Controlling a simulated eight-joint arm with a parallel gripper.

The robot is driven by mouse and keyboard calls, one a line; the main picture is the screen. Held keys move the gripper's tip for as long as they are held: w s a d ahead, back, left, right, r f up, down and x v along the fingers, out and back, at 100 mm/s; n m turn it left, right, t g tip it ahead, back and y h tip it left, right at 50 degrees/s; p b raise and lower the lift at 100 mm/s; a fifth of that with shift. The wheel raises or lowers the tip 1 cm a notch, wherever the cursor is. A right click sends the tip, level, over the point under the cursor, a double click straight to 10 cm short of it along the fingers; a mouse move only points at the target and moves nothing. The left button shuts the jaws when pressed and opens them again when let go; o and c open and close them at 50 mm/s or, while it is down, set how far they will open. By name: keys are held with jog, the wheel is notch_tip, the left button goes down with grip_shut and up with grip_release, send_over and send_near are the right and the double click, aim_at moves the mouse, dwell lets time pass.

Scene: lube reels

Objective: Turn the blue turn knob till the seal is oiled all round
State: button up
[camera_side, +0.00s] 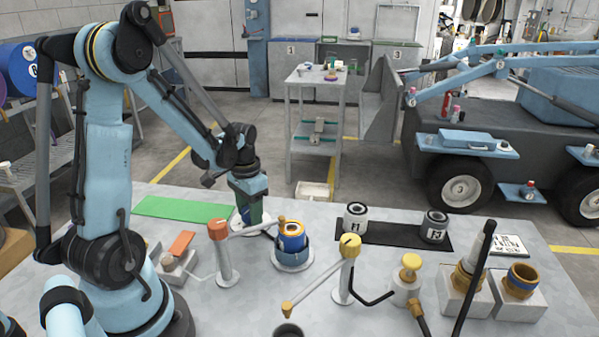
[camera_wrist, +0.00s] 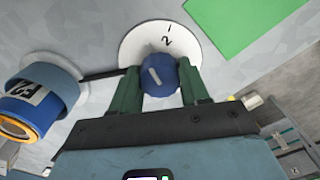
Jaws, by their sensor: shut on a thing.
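The blue turn knob (camera_wrist: 158,78) with a pale pointer line sits on a round white dial (camera_wrist: 139,38) marked 2 in the wrist view. My gripper (camera_wrist: 160,69) is shut on the knob, with one green finger on each side. In the side view my gripper (camera_side: 251,214) points down at the dial. The can also shows in the wrist view (camera_wrist: 38,92). How far its seal is oiled is too small to tell.
An orange-topped post (camera_side: 222,256) reaches an arm toward the can. A yellow-topped post (camera_side: 346,270) stands at the right. Two more cans (camera_side: 355,217) stand on a black mat (camera_side: 385,236). A green mat (camera_side: 182,209) lies clear behind.

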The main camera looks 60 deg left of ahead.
jog(key=m, duration=0.3)
jog(key=shift+m, duration=2.2)
jog(key=o, duration=1.1)
jog(key=shift+c, duration=0.2)
jog(key=shift+r, duration=0.1)
notch_tip(320, 180, up, 12)
